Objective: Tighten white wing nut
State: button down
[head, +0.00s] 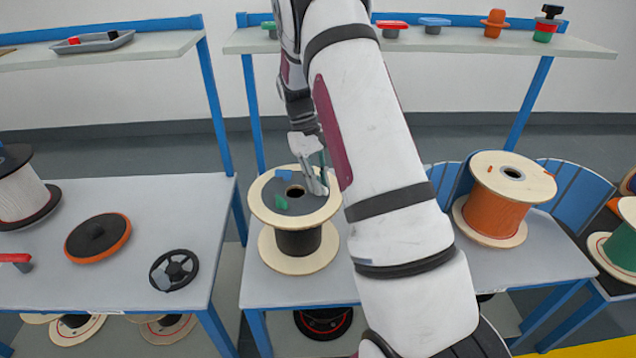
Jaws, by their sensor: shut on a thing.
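A wooden spool (276,221) with a dark core stands upright on the middle table. A dark grey disc (303,206) lies on its top flange. A blue wing nut (284,174) sits at the disc's back left, and a green wing nut (281,201) at its front left. My gripper (318,187) points down at the right side of the disc. It is shut on the white wing nut, which the fingers and the low detail largely hide. I cannot tell how far the nut is seated.
An orange-wound spool (495,212) stands to the right, beyond my arm. The left table holds a black handwheel (175,270) and an orange-rimmed disc (98,238). A raised shelf (460,40) with small coloured parts runs behind. The table front is clear.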

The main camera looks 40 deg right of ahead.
jog(key=m+y+b, duration=0.1)
jog(key=m+y, duration=0.1)
jog(key=m, duration=0.4)
jog(key=shift+m, duration=0.3)
jog(key=m+t+y, duration=0.1)
jog(key=m, duration=0.2)
jog(key=m+t, duration=0.1)
jog(key=m, duration=0.1)
jog(key=shift+m+y, duration=0.4)
jog(key=c, duration=1.7)
grip_release()
jog(key=shift+o, duration=0.2)
jog(key=v, duration=1.2)
jog(key=shift+s+d, duration=0.15)
